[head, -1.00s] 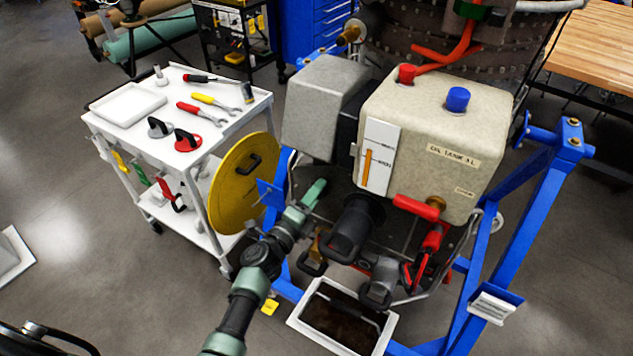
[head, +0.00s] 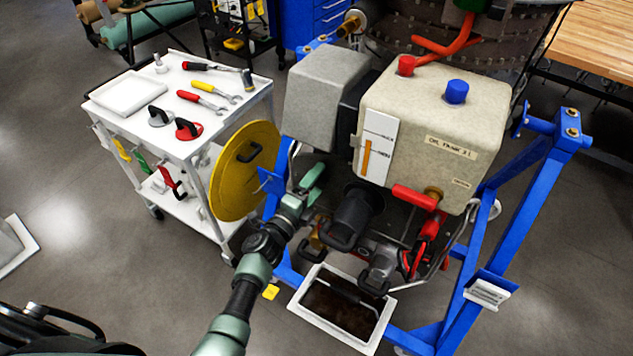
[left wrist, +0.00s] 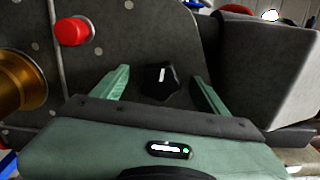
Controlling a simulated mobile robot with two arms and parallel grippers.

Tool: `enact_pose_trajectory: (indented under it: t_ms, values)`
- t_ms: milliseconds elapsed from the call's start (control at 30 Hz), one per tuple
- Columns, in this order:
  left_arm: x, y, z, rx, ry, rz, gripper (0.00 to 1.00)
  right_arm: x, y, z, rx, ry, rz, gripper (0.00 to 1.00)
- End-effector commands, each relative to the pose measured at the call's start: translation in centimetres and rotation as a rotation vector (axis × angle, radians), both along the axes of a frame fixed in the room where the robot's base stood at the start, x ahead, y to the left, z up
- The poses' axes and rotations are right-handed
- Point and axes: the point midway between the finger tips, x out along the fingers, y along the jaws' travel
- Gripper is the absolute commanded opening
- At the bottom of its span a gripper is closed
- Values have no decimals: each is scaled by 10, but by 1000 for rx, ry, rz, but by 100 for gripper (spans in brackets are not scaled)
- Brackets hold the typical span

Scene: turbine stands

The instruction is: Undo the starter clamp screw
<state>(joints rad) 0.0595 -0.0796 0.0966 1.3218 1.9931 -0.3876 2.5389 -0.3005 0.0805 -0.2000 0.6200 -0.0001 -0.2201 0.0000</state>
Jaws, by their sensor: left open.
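The clamp screw appears to be the black lobed knob (left wrist: 158,84) with a white mark, seen in the left wrist view on a dark panel. My left gripper (head: 314,178) is open, its two green fingers either side of the knob in the left wrist view, with visible gaps. Whether the fingertips reach the knob's depth I cannot tell. In the head view the knob is hidden by the gripper and the grey box. A black cylinder with a handle (head: 353,218), perhaps the starter, is right of the gripper. My right gripper is not in view.
The beige oil tank (head: 430,130) and grey box (head: 322,100) stand above and beside the gripper. A yellow disc (head: 240,175) and blue frame (head: 535,200) flank it. A drip tray (head: 345,312) lies below. A white tool cart (head: 180,125) stands left.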

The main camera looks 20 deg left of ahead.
Motion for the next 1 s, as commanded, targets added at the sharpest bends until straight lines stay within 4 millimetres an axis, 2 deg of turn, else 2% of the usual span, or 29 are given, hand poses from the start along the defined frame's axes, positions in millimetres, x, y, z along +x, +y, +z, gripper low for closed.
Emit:
enact_pose_trajectory:
  t_ms: [167, 700, 1000]
  values:
    - [-4, 1, 0, 0, 1, 0, 74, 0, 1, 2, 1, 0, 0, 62]
    - [-44, 12, 1, 0, 1, 0, 74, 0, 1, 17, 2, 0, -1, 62]
    - [-48, 13, 0, 0, 0, 0, 74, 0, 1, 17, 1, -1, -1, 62]
